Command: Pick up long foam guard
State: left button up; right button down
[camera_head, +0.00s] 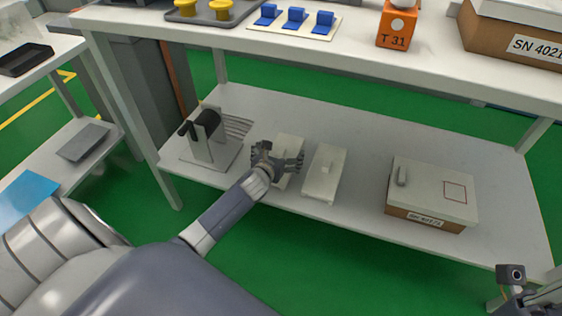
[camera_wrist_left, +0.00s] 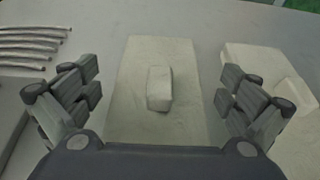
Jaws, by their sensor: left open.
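Two pale foam pieces lie on the lower shelf of the table. The left foam piece (camera_head: 289,146) is a flat slab with a small raised block on top. It fills the middle of the left wrist view (camera_wrist_left: 155,55). The right foam piece (camera_head: 325,171) lies beside it and shows at the right in the wrist view (camera_wrist_left: 268,75). I cannot tell for sure which one is called long. My left gripper (camera_head: 281,162) is open over the left piece, its fingers (camera_wrist_left: 158,92) on either side of the raised block with clear gaps. My right gripper (camera_head: 514,288) is partly cut off at bottom right.
A metal stand with a black roll (camera_head: 208,137) and several thin rods (camera_wrist_left: 30,45) are left of the foam. A labelled box (camera_head: 432,190) stands to the right on the lower shelf (camera_head: 365,150).

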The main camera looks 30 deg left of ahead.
pick_arm(q)
jog(key=c, duration=0.9)
jog(key=shift+r, duration=0.15)
